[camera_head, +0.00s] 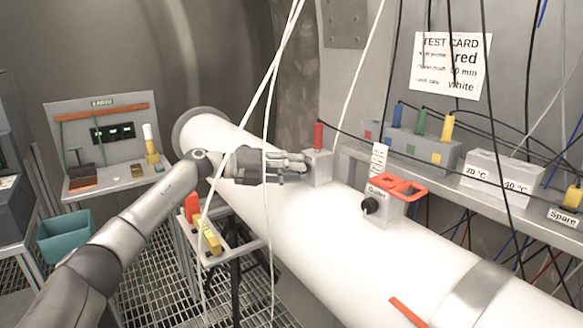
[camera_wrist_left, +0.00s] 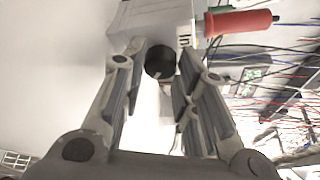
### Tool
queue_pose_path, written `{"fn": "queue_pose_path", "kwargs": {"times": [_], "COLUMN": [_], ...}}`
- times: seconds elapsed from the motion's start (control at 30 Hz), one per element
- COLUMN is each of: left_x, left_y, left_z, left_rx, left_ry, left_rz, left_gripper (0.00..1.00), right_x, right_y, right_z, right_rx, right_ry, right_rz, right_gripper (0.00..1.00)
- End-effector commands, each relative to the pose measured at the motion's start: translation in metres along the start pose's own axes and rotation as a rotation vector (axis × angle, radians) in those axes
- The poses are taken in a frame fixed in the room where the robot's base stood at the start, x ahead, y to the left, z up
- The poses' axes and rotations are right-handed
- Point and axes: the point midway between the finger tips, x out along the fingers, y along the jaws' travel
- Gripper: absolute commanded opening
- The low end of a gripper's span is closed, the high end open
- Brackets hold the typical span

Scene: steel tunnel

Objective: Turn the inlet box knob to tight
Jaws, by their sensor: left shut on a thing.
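The inlet box (camera_head: 318,168) is a small grey box on the white pipe, with a red plug (camera_head: 318,135) on top. It also shows in the left wrist view (camera_wrist_left: 150,20), where a partly hidden label starts with "In". Its black round knob (camera_wrist_left: 160,63) has a small pale mark at its lower edge. My left gripper (camera_head: 298,164) reaches in from the left, and its fingers are shut on the knob from both sides. In the head view the gripper hides the knob. My right gripper is not in view.
The outlet box (camera_head: 386,207), with its own black knob and a red handle (camera_head: 400,187), stands nearer on the pipe (camera_head: 330,235). White cables (camera_head: 268,95) hang in front of my left arm. A shelf with plugs and a temperature box (camera_head: 500,175) runs along the right wall.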

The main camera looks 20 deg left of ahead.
Motion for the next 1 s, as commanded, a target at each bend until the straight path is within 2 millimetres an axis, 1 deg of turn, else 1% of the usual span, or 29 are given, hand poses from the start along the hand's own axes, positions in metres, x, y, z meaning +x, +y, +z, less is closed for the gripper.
{"fn": "queue_pose_path", "kwargs": {"times": [0.2,0.6,0.8,1.0], "left_x": [0.000,0.001,0.001,0.002], "left_y": [-0.002,-0.003,-0.004,-0.003], "left_z": [-0.001,-0.003,-0.004,-0.004], "left_rx": [0.193,0.539,0.687,0.796], "left_ry": [0.004,0.005,0.005,0.006], "left_rz": [0.082,0.225,0.286,0.333], "left_gripper": [0.04,0.04,0.04,0.04], "right_x": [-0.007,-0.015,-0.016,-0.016], "right_y": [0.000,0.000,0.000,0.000], "right_z": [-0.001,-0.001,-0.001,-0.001], "right_rx": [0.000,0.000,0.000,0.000], "right_ry": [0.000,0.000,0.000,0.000], "right_rz": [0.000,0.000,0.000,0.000], "right_gripper": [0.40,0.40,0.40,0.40]}}
